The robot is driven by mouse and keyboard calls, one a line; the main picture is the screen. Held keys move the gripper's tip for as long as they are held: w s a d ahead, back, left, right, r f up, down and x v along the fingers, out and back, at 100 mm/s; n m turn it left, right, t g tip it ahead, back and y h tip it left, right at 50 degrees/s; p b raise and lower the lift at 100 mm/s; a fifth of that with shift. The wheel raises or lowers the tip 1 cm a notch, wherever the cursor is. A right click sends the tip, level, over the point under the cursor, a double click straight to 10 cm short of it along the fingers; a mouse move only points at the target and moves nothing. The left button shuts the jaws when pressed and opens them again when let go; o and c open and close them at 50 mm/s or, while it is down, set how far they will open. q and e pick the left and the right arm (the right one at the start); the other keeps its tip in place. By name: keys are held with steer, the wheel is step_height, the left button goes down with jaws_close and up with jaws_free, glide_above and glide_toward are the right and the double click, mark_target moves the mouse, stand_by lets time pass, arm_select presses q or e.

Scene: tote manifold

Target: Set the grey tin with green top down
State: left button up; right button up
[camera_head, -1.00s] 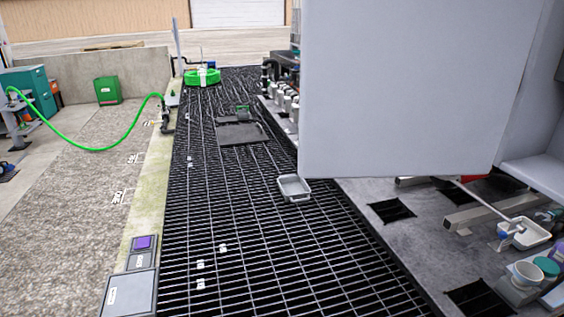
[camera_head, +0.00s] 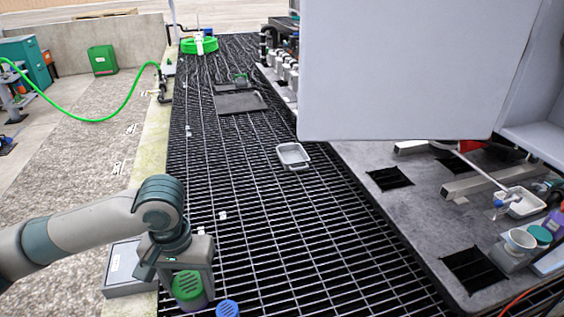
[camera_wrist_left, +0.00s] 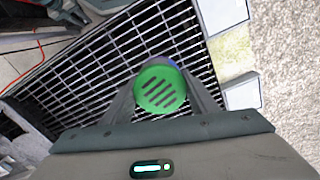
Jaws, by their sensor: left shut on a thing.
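The grey tin with green top (camera_head: 188,287) is low in the head view, over the dark grating. In the left wrist view its slotted green lid (camera_wrist_left: 160,88) is between the two fingers. My left gripper (camera_head: 180,273) is shut on the tin and points down. The tin's body is mostly hidden below the lid, so I cannot tell whether its base touches the grating. A blue slotted lid (camera_head: 228,308) shows just to the right of the tin, cut by the frame's bottom edge. My right gripper is not in view.
The grating (camera_head: 270,220) has wide clear stretches. A small grey tray (camera_head: 293,155) lies on it farther off. A grey box (camera_head: 122,268) stands beside my left arm. A dark worktop (camera_head: 400,220) with square openings and cups (camera_head: 520,241) runs along the right.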

mark_target(179, 285)
arm_select(q)
steer(key=shift+s+a+r, duration=0.2)
steer(key=shift+a+r, duration=0.25)
steer(key=shift+r, duration=0.15)
steer(key=shift+s+a+r, duration=0.15)
steer(key=shift+a+r, duration=0.25)
steer(key=shift+r, duration=0.2)
stand_by(0.7)
steer(key=s+f, duration=0.4)
steer(key=f, duration=1.1)
steer(key=shift+a, duration=0.1)
